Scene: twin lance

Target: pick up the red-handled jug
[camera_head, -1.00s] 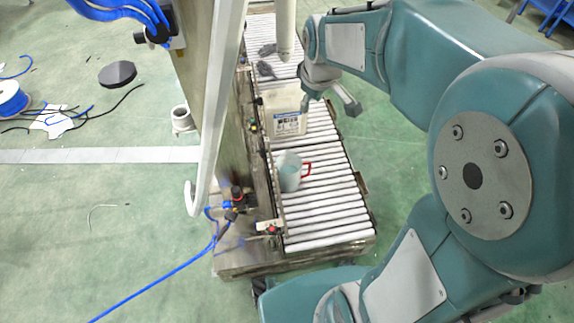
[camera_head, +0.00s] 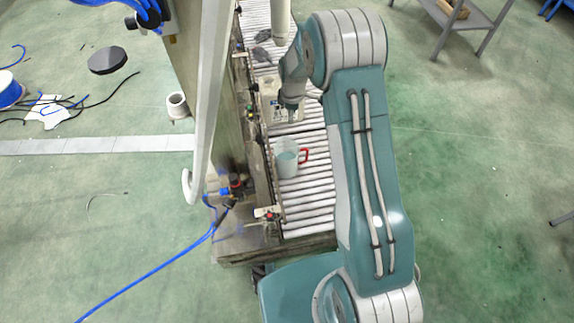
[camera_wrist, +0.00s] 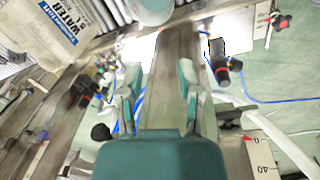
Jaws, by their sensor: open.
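The pale jug (camera_head: 286,164) with a red handle stands upright on the roller conveyor (camera_head: 308,215) in the head view, its handle on the right side. My gripper (camera_head: 291,110) is beyond the jug, above and in front of the white container, and apart from the jug. In the wrist view, my gripper (camera_wrist: 157,95) has its two fingers spread with nothing held between them. A pale rounded thing at that view's top edge may be the jug, but I cannot tell.
A white printed container (camera_head: 270,98) stands on the conveyor behind the jug; it also shows in the wrist view (camera_wrist: 45,30). A white post (camera_head: 208,110) and a brown beam (camera_head: 226,150) run along the conveyor's left side. Rollers in front of the jug are clear.

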